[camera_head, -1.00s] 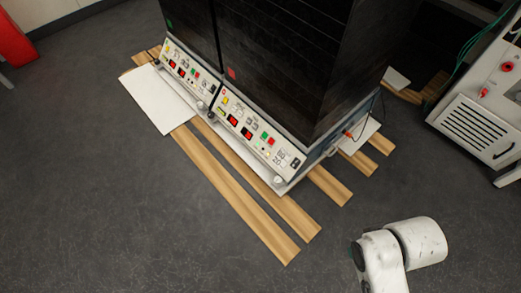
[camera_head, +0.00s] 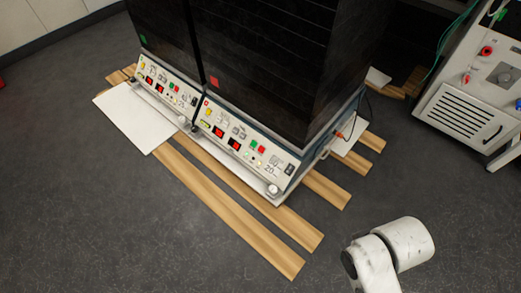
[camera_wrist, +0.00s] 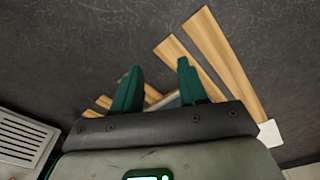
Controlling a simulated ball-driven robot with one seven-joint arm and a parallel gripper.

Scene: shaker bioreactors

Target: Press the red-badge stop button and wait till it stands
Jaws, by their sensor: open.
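Two black shaker units stand side by side in the head view. The right unit (camera_head: 290,75) bears a red square badge (camera_head: 214,79), and the left unit (camera_head: 160,35) bears a green badge (camera_head: 143,39). The right unit's slanted control panel (camera_head: 275,171) shows red displays (camera_head: 234,144), a green button (camera_head: 253,144) and a red button (camera_head: 262,150) beside it. My gripper (camera_wrist: 158,72) is open and empty in the wrist view, its two green fingers apart over the floor and planks. It is apart from the panel, whose buttons do not show in that view.
Wooden planks (camera_head: 225,196) and a white board (camera_head: 135,118) lie on the floor around the units. A white cabinet (camera_head: 470,113) with a vent grille stands at the right; its grille also shows in the wrist view (camera_wrist: 22,143).

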